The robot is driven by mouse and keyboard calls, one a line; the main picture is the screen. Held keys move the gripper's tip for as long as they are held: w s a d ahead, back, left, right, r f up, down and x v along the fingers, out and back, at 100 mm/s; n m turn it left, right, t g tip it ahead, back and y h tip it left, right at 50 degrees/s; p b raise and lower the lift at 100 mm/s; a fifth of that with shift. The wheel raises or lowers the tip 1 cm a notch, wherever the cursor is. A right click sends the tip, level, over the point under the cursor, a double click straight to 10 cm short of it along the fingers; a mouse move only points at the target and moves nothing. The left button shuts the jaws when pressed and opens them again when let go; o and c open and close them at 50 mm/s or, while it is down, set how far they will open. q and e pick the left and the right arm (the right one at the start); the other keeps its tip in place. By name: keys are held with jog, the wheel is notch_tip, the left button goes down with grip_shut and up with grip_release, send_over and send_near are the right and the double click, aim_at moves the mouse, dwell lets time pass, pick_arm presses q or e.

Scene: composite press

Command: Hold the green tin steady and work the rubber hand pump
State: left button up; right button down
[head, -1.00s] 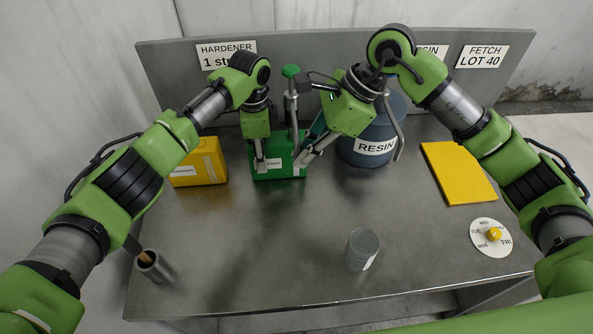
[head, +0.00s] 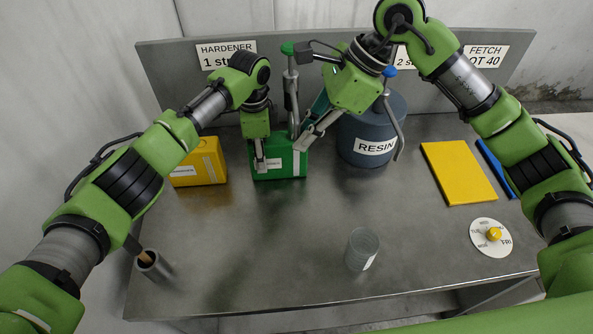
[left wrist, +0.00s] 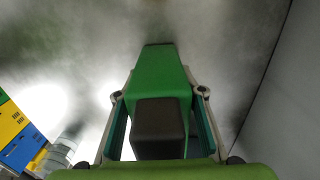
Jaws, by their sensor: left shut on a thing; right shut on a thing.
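The green tin (head: 292,167) stands upright at the back of the table, with a white label on its front. My left gripper (head: 260,160) is shut on the tin's left part. The hand pump (head: 289,88) rises above the tin, a grey shaft with a green knob on top. My right gripper (head: 301,138) comes in from the right, tilted, and is shut on the pump low on its shaft, just above the tin. The fingers partly hide the grip. The left gripper's teal pads also show in the left wrist view (left wrist: 158,135).
A yellow tin (head: 201,165) stands left of the green one. A grey resin drum (head: 368,130) with a blue knob stands right. A clear cup (head: 361,250), yellow board (head: 458,172), blue strip (head: 497,168), dial (head: 491,238) and grey holder (head: 153,265) lie around a clear table middle.

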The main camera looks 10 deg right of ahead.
jog(key=shift+r, duration=2.85)
pick_arm(q)
jog(key=o, duration=1.4)
